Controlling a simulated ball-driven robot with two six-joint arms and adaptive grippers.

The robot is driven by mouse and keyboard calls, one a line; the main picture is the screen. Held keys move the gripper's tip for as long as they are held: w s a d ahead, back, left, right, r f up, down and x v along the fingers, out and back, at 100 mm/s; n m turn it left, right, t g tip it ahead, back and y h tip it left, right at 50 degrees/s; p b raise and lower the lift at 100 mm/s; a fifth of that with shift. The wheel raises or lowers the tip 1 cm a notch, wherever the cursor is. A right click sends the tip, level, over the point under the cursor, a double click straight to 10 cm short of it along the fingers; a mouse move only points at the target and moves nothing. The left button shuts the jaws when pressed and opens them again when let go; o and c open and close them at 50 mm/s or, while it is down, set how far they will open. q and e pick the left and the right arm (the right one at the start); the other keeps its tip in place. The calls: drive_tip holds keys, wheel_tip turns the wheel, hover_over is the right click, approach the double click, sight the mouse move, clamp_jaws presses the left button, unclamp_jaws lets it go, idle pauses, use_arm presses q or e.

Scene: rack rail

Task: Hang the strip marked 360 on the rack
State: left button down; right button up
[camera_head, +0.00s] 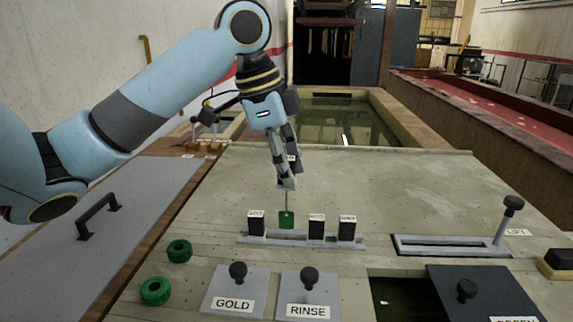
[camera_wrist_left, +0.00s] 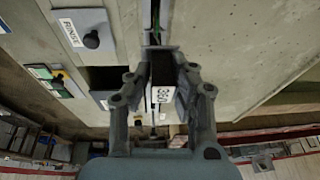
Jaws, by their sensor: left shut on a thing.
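My left gripper (camera_head: 287,183) is shut on the strip marked 360 and holds it above the rack. The left wrist view shows the strip's black top piece with its white label 360 (camera_wrist_left: 161,94) between the fingers (camera_wrist_left: 160,80). In the head view a thin dark line runs down from the fingers to a green piece (camera_head: 286,220). The green piece appears at the grey rack (camera_head: 278,239), in the gap between labelled black blocks; I cannot tell whether it touches the rack. My right gripper is not in view.
Labelled black blocks (camera_head: 256,225) (camera_head: 316,229) (camera_head: 347,230) stand at the rack. Two green rings (camera_head: 179,251) lie at left. Plates marked GOLD (camera_head: 234,289) and RINSE (camera_head: 307,293) have black knobs. A slotted lever (camera_head: 506,218) stands at right. The bench behind the rack is clear.

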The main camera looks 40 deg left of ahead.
sight(286, 217)
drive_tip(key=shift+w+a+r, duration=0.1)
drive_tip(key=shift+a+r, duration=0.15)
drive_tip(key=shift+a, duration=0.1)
use_arm(q)
drive_tip(key=shift+f, duration=0.15)
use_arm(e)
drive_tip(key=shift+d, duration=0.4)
use_arm(q)
drive_tip(key=shift+f, duration=0.5)
drive_tip(key=shift+f+b, duration=1.05)
drive_tip(key=shift+f, duration=1.2)
drive_tip(key=shift+f+b, duration=0.85)
drive_tip(key=shift+f, duration=1.35)
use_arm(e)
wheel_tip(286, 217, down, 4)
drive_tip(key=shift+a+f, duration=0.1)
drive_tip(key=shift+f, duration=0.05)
use_arm(q)
drive_tip(key=shift+f, duration=0.15)
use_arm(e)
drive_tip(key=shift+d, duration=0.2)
